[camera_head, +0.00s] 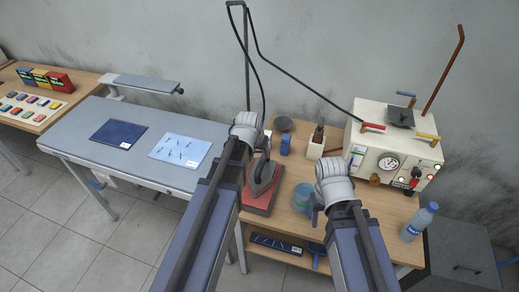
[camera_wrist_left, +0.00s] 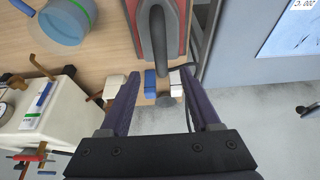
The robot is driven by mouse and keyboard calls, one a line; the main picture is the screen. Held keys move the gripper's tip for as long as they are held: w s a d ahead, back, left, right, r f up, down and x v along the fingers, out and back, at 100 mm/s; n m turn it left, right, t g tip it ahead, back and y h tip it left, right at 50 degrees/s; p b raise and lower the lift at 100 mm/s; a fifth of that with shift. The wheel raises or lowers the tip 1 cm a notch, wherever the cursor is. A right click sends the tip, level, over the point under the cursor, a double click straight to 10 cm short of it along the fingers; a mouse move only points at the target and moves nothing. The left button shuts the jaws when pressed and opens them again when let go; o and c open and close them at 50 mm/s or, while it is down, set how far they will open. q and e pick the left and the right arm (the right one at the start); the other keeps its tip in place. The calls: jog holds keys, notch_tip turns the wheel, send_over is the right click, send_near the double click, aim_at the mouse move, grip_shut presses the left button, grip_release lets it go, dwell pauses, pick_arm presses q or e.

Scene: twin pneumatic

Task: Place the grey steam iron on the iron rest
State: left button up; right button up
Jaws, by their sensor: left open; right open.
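The grey steam iron (camera_head: 264,176) appears to sit on the red iron rest (camera_head: 258,204), at the left end of the wooden table. My left arm partly covers both in the head view. The left wrist view shows the iron's dark handle (camera_wrist_left: 159,38) over the grey body, with the red rest (camera_wrist_left: 118,6) around it. My left gripper (camera_wrist_left: 158,78) is open and empty, with the handle's end ahead of its fingers. In the head view its fingers are hidden behind the wrist. My right gripper (camera_head: 330,186) is open above the table, right of the iron; its fingers are mostly hidden.
A white steam unit (camera_head: 392,146) stands at the back right. A blue item (camera_head: 285,146), a white holder (camera_head: 317,144) and a roll (camera_head: 302,194) are nearby. A bottle (camera_head: 420,221) stands at the right edge. The grey ironing table (camera_head: 105,172) lies left.

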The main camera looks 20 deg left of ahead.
pick_arm(q)
jog(key=s+d+m+g, duration=0.1)
jog(key=s+d+g, duration=0.1)
jog(key=s+d, duration=0.4)
jog(key=s+d+f+m+g+y, duration=0.1)
jog(key=s+d+m+g, duration=0.1)
jog(key=s+d, duration=0.5)
jog(key=s+g, duration=0.1)
jog(key=s, duration=0.5)
jog(key=shift+s+d+f, duration=0.2)
jog(key=shift+s+f, duration=0.05)
jog(key=shift+s, duration=0.05)
pick_arm(e)
jog(key=shift+c, duration=0.2)
dwell(0.5)
